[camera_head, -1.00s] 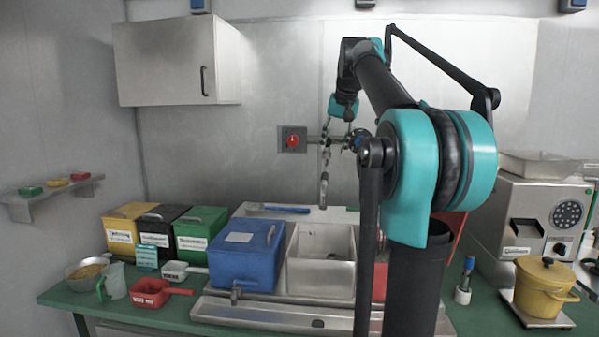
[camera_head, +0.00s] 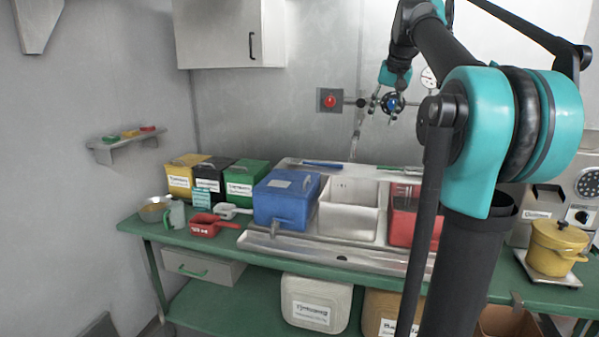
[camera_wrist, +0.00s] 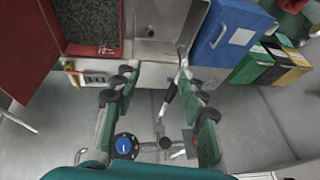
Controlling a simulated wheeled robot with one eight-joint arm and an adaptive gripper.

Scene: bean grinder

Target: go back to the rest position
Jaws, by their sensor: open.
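My gripper (camera_head: 382,106) is raised in front of the back wall, over the sink counter, in the head view. Its fingers point down. In the wrist view my gripper (camera_wrist: 158,78) has its two green-padded fingers spread wide, with nothing held between them. I cannot tell the exact gap from the fingers to the tap. My arm stands bent at the right of the head view and hides part of the counter.
A sink (camera_head: 349,221) lies between a blue box (camera_head: 285,203) and a red box (camera_head: 402,228). Yellow (camera_head: 180,183), black (camera_head: 208,185) and green (camera_head: 238,187) bins stand left. A yellow pot (camera_head: 553,250) stands right.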

